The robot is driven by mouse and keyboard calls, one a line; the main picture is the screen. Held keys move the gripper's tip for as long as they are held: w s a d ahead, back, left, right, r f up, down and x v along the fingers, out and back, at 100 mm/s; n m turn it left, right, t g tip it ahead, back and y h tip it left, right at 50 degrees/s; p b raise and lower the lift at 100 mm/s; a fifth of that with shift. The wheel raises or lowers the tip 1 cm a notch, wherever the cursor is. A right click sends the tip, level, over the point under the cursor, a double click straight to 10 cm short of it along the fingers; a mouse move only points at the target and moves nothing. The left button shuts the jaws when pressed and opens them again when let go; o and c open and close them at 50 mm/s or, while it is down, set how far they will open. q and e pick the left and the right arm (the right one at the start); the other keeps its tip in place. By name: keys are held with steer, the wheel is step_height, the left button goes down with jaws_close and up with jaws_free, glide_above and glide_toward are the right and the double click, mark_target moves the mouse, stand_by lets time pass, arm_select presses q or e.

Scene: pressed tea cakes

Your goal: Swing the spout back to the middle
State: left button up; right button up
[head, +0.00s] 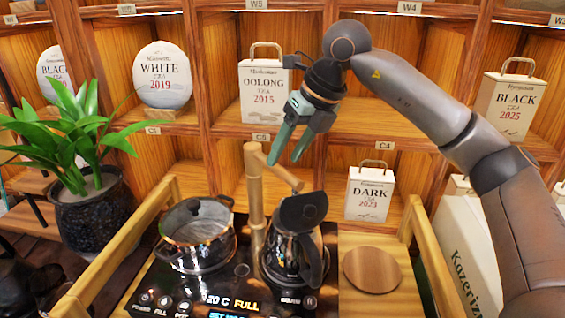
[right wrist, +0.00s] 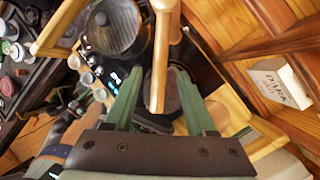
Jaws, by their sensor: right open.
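The wooden spout (head: 279,172) sits on top of an upright wooden post (head: 257,215) at the back of the black stove panel. It points to the right and toward me, with its end above the dark kettle (head: 292,257). My right gripper (head: 284,160) is open, with its green fingers pointing down at the spout. In the right wrist view the spout (right wrist: 158,85) lies between the two open fingers (right wrist: 153,75); I cannot tell whether either finger touches it. My left gripper is in neither view.
A lidded pot (head: 198,240) stands left of the post. A round wooden board (head: 371,270) lies right of the kettle. A potted plant (head: 90,205) stands at the left. Behind are wooden shelves with tea packages, including a DARK box (head: 368,194) and an OOLONG box (head: 262,90).

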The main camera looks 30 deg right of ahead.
steer(key=shift+x, duration=1.3)
steer(key=shift+c, duration=0.4)
jaws_close()
